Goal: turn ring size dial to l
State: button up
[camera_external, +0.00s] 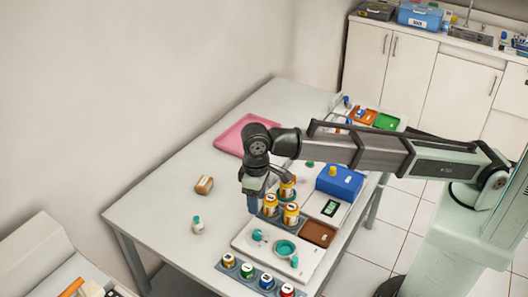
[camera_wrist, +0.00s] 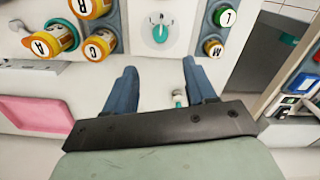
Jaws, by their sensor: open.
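The ring size dial is a teal knob on a white plate with small dark marks. It shows at the top middle of the wrist view (camera_wrist: 160,33) and on the white panel in the external view (camera_external: 258,236). Its handle lies roughly up and down in the wrist view; I cannot read the letters around it. My gripper (camera_external: 255,205) has blue fingers. In the wrist view its fingers (camera_wrist: 157,65) are spread wide with nothing held. It hangs above the table, behind the dial in the external view, apart from it.
Orange-labelled jars (camera_external: 291,213) stand close beside the dial. Small lidded bottles (camera_external: 247,270) sit in a rack in front. A teal-capped bottle (camera_external: 198,226) and a brown box (camera_external: 204,185) stand on the left. A blue box (camera_external: 340,181) and a pink tray (camera_external: 232,138) lie farther back.

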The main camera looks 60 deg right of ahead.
aim_at(257, 232)
notch_tip(257, 232, down, 14)
jog(key=shift+r, duration=0.15)
dwell(0.5)
grip_shut()
dwell(0.5)
